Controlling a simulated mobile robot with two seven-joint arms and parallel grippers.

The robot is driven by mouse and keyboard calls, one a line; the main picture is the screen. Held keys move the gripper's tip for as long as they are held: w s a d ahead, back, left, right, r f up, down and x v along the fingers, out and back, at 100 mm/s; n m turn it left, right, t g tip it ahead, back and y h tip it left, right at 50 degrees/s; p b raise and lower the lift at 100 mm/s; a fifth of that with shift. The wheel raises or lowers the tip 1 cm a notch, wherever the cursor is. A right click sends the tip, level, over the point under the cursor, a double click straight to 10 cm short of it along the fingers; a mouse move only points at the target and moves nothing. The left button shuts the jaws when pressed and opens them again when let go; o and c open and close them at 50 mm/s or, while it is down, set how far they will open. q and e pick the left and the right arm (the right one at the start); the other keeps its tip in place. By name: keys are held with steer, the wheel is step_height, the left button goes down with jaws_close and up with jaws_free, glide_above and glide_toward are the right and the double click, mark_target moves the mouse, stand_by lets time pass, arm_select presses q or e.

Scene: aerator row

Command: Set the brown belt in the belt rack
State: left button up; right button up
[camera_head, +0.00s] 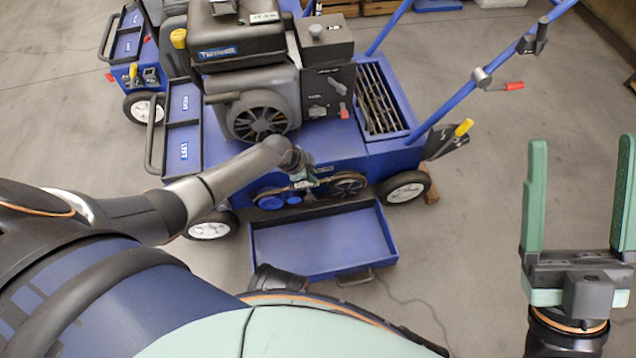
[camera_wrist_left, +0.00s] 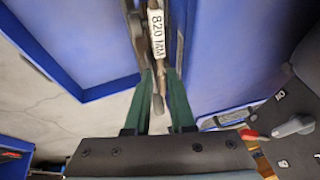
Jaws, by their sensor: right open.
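A thin brown belt (camera_head: 318,184) appears to run around the pulleys on the front side of the blue machine (camera_head: 385,160). My left gripper (camera_head: 304,178) is at this belt drive, its fingers small and partly hidden by the wrist. In the left wrist view, its green fingers (camera_wrist_left: 162,85) point at a narrow brownish strip with a white tag (camera_wrist_left: 156,32) reading like "820 1MM". The strip lies between or just beyond the fingertips; I cannot tell if they grip it. My right gripper (camera_head: 578,200) is open and empty, far right above the floor. I cannot clearly identify the belt rack.
A blue tray (camera_head: 320,240) juts out below the pulleys. The dark engine (camera_head: 250,85) stands above my left arm. Side trays, one labelled LEFT (camera_head: 184,150), sit left of it. A second blue machine (camera_head: 125,45) is behind. The floor (camera_head: 480,200) at right is clear.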

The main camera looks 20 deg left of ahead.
mark_target(320, 181)
arm_select(q)
steer(key=b+x, duration=0.3)
steer(key=x, duration=0.3)
steer(key=shift+r+b, duration=0.1)
steer(key=shift+b, duration=0.2)
arm_select(e)
steer(key=shift+n, duration=0.3)
steer(key=f, duration=0.5)
steer(key=shift+w+a+f, duration=0.1)
steer(key=shift+a, duration=0.2)
arm_select(q)
steer(key=shift+c, duration=0.3)
jaws_close()
steer(key=shift+r, duration=0.1)
